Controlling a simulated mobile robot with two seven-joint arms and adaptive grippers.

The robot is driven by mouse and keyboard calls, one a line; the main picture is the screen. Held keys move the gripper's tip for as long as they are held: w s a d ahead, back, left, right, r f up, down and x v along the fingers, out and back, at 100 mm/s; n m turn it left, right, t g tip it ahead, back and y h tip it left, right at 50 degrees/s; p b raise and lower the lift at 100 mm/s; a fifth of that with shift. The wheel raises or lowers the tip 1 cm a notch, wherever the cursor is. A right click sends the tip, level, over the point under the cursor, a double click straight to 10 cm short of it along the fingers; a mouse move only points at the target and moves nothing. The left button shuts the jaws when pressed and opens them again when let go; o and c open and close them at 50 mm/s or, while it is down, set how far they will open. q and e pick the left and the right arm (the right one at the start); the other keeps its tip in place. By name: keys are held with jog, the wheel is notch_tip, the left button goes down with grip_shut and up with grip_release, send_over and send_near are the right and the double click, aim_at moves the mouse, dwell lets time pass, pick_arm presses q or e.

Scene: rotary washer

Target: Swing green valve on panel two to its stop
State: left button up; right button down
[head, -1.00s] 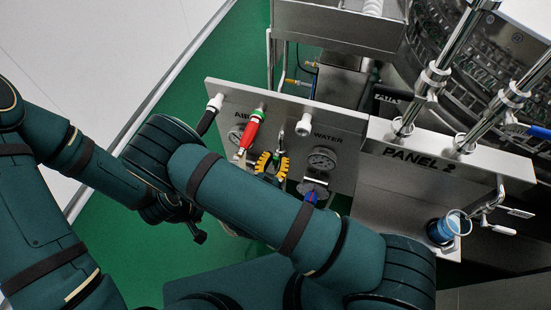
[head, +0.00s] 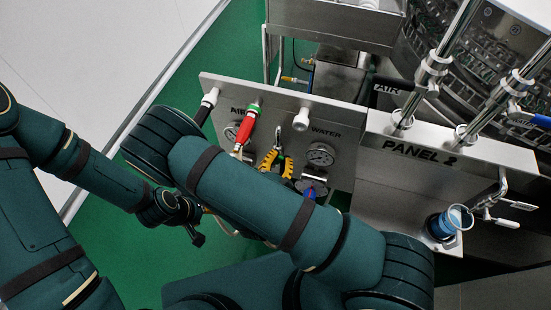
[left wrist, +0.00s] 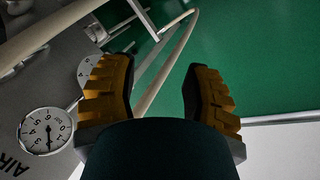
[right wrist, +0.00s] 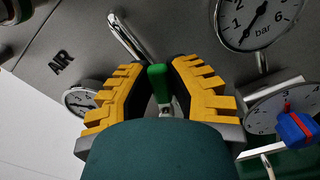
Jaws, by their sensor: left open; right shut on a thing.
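My right gripper (head: 276,163) is at the panel with AIR and WATER labels. In the right wrist view its yellow jaws (right wrist: 158,72) are closed around a green valve handle (right wrist: 158,82), which stands between them. The handle's lower end is hidden by the gripper body, and I cannot make the handle out in the head view. The sign PANEL 2 (head: 420,151) is on the adjoining panel to the right. My left gripper (left wrist: 155,75) is open and empty, with a pale hose beyond its jaws.
A red-handled hose fitting (head: 250,126) hangs left of my right gripper. A gauge (head: 320,154) and a blue-and-red knob (right wrist: 298,129) are to the right. A blue cup (head: 449,223) is at the lower right. Green floor (head: 110,255) is open at the left.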

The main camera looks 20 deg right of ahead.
jog(key=shift+s+d+f+m+b, duration=0.3)
jog(key=shift+f+m+b, duration=0.35)
jog(key=shift+m+b, duration=1.3)
jog(key=shift+s+d+f+m+b, duration=0.15)
jog(key=shift+d+f+m+b, duration=0.4)
jog(key=shift+m+b, duration=1.4)
jog(key=shift+s+d+f+m+b, duration=0.25)
jog(key=shift+f+m+b, duration=0.8)
jog(key=shift+m, duration=1.55)
jog(key=shift+r+b, duration=0.25)
jog(key=shift+b, duration=0.05)
jog(key=c, duration=0.9)
grip_release()
